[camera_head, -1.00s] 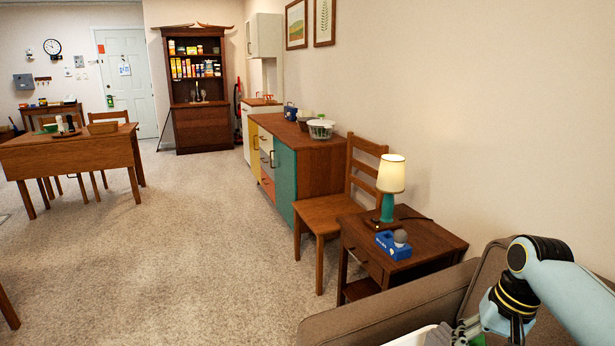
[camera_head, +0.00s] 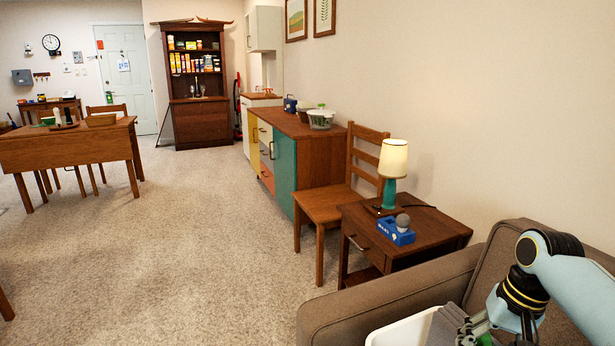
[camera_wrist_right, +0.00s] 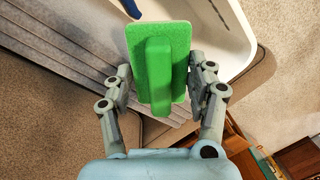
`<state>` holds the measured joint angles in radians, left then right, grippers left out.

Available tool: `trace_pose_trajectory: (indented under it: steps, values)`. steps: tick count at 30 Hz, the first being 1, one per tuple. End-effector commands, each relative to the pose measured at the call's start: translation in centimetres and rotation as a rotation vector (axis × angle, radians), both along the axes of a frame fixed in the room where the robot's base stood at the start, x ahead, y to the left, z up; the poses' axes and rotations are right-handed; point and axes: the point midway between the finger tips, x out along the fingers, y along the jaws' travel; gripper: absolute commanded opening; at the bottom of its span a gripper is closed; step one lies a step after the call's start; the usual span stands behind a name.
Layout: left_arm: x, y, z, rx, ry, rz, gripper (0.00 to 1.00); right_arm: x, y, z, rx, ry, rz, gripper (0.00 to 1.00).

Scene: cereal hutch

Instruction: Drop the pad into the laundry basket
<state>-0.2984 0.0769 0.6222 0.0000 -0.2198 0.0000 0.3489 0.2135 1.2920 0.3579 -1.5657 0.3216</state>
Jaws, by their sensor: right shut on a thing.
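The pad is a green block with a raised green grip (camera_wrist_right: 160,70). My right gripper (camera_wrist_right: 160,85) is shut on it, one finger on each side, in the right wrist view. Behind the pad is a white open container (camera_wrist_right: 238,35), perhaps the laundry basket. Its white rim also shows in the head view (camera_head: 402,328) at the bottom, by the sofa. The pad appears over or near its edge; I cannot tell how high. In the head view my right gripper (camera_head: 480,335) is partly cut off at the bottom. My left gripper is not in view.
A brown sofa (camera_head: 390,290) is close below my right arm. A side table (camera_head: 432,236) with a lamp (camera_head: 391,165) and blue box (camera_head: 396,232) stands beyond. Carpet (camera_head: 200,240) at left is open.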

Motion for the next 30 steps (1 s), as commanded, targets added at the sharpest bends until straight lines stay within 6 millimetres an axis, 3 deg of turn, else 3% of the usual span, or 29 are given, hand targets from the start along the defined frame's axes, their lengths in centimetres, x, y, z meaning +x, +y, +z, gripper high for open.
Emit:
trace_pose_trajectory:
  steps: [4, 5, 11, 22, 30]
  values:
    - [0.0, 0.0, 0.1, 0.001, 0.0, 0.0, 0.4, 0.0, 0.0, 0.2, 0.0, -0.001, 0.0, 0.25]
    - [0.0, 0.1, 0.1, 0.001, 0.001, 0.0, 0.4, 0.1, 0.0, 0.2, 0.0, -0.001, 0.0, 0.6]
    - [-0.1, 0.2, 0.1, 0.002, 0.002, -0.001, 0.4, 0.1, 0.0, 0.2, 0.0, -0.001, 0.0, 0.84]
    - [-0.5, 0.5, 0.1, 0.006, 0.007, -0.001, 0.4, 0.1, -0.2, 0.9, -0.001, -0.003, 0.0, 0.84]
    - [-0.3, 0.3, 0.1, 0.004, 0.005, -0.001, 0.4, -0.3, -1.0, 6.4, -0.004, -0.006, 0.001, 0.84]
